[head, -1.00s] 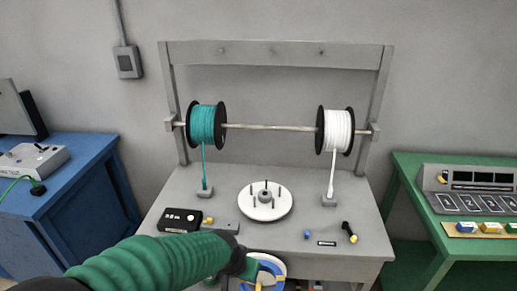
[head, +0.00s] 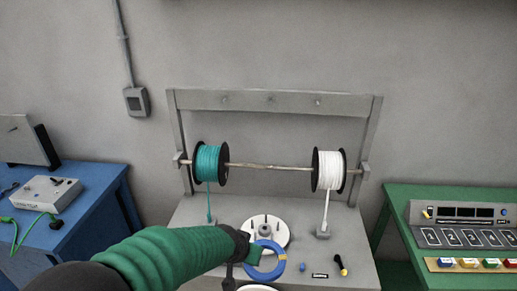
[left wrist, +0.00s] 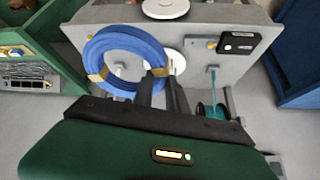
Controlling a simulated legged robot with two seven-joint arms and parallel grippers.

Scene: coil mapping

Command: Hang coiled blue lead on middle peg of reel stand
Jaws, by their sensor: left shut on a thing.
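The coiled blue lead (head: 279,270) is a ring with yellow ties. My left gripper (head: 250,261) is shut on its edge and holds it up in front of the bench. In the left wrist view the blue coil (left wrist: 92,52) hangs out to the left of my gripper's fingers (left wrist: 160,80). The grey reel stand (head: 205,98) rises at the back of the bench. Its top bar has three small pegs, and the middle peg (head: 271,99) is empty. The coil is well below and in front of that peg. My right gripper is out of view.
A teal spool (head: 207,164) and a white spool (head: 328,171) sit on the rod below the bar. A white disc with posts (head: 282,232) stands behind the coil. The space before the top bar is clear.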

